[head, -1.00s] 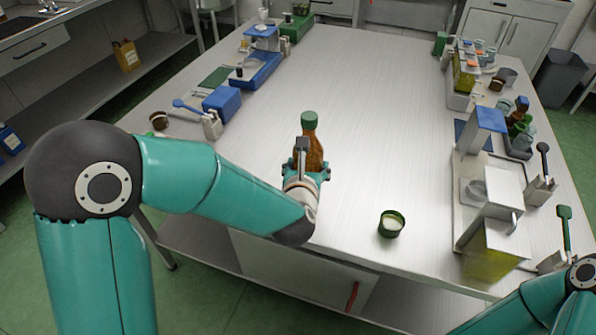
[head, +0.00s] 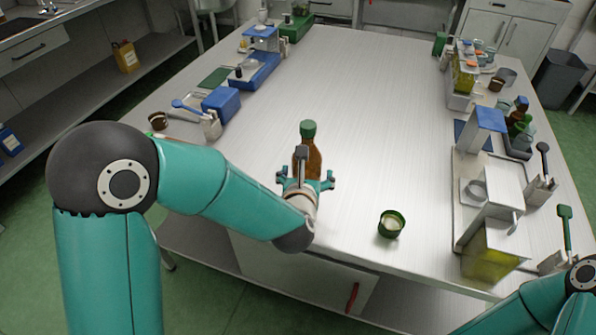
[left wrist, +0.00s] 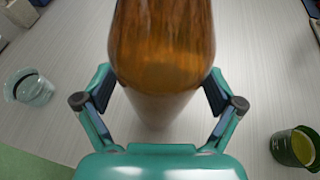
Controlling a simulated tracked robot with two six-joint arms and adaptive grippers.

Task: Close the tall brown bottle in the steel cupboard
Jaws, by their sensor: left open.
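The tall brown bottle (head: 308,158) has a green cap on top and stands upright near the table's front edge. In the left wrist view its amber lower body (left wrist: 163,50) fills the top middle. My left gripper (head: 305,181) is open, its fingers spread on either side of the bottle and apart from it. A steel cabinet front (head: 290,272) with a red handle (head: 352,297) shows below the table's front edge. It looks shut. My right arm shows at the lower right, but its gripper is out of view.
A green cup (head: 391,223) with pale contents stands right of the bottle. A clear glass vessel (left wrist: 31,87) shows in the left wrist view. A blue box (head: 222,104) is at the left edge, and several devices line the right. The steel table's middle (head: 370,110) is clear.

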